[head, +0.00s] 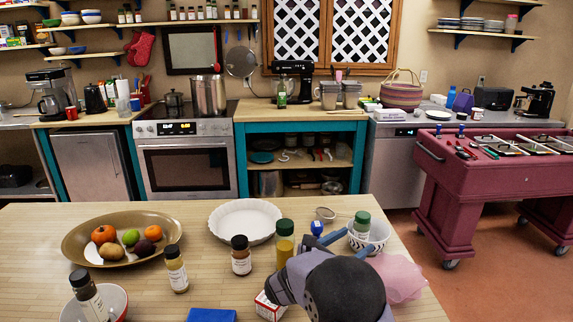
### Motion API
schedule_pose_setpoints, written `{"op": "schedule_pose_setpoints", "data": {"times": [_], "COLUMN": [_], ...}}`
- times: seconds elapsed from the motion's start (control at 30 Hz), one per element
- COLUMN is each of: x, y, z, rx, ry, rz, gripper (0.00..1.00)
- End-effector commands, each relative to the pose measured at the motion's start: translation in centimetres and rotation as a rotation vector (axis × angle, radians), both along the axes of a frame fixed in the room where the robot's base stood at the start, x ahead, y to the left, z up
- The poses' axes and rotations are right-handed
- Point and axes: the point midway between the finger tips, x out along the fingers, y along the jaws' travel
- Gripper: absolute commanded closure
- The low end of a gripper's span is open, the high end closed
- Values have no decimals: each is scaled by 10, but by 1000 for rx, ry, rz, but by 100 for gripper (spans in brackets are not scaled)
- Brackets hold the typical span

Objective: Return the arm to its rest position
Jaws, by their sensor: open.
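My gripper (277,287) is at the lower middle right of the head view, low over the near part of the wooden table (40,235). My dark rounded arm link covers much of it, and its fingertips are hard to make out. It is open, and I see nothing held in it. A small red and white box (268,307) is right beside it in the picture; I cannot tell whether they touch. A yellow bottle with a green cap (285,245) stands just behind it. My arm hides part of the table's right side.
An oval platter of fruit (75,245), a white dish (222,219), two dark-capped bottles (177,275) (241,262), a bowl with a bottle (118,297) and a blue item (211,315) occupy the table. A white bowl (378,237) and pink cloth (405,275) flank my arm.

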Motion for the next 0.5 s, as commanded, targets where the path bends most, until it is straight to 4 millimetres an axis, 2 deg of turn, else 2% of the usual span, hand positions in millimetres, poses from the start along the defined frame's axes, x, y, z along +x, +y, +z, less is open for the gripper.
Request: {"op": "schedule_pose_setpoints", "data": {"times": [0.03, 0.23, 0.37, 0.5], "x": [-9, -70, -109, -139], "y": [-12, -56, -62, -53], "z": [10, 27, 33, 43], "rx": [55, 405, 674, 946], "ry": [-10, -69, -142, -235], "rz": [-45, -294, -447, -579], "gripper": [42, 42, 42, 42]}}
